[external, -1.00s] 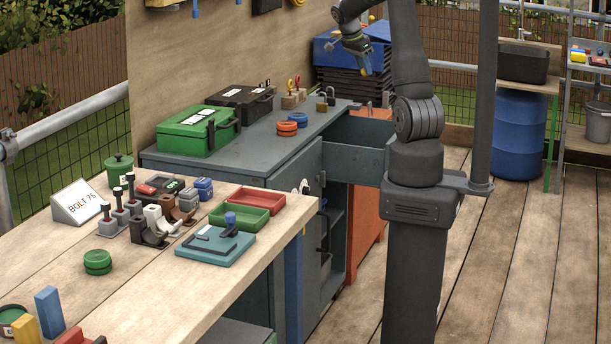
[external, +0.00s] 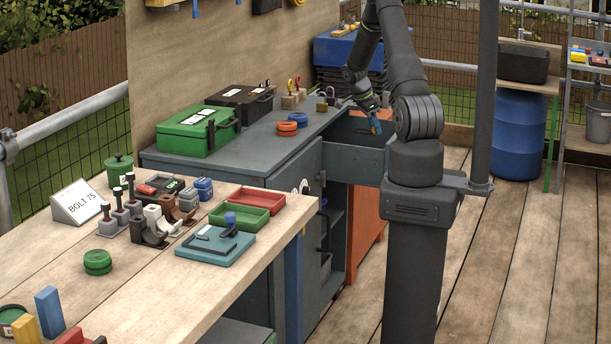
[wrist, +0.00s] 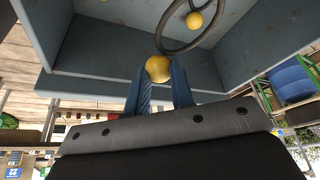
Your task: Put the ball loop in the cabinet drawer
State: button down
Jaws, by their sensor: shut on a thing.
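My gripper (external: 376,127) is over the open cabinet drawer (external: 352,159), pointing down. In the wrist view the blue fingers (wrist: 160,90) are shut on a yellow ball (wrist: 158,68) of the ball loop. The loop's dark ring (wrist: 167,38) runs on from that ball, and a second yellow ball (wrist: 194,20) shows against the drawer's inside. The drawer (wrist: 110,45) has blue-grey walls and is seen from above. I cannot tell whether the loop touches the drawer floor. The loop is too small to make out in the external view.
The wooden workbench (external: 160,290) in front holds trays and small tools.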

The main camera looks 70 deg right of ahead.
notch_tip(320, 180, down, 13)
jog(key=shift+r, duration=0.2)
dwell(0.4)
jog(key=shift+f, duration=0.15)
jog(key=c, duration=1.3)
grip_release()
jog(key=shift+o, duration=0.2)
jog(key=v, duration=0.5)
jog(key=shift+r, duration=0.3)
notch_tip(320, 180, up, 7)
jog(key=shift+f, duration=0.15)
jog(key=shift+f, duration=0.1)
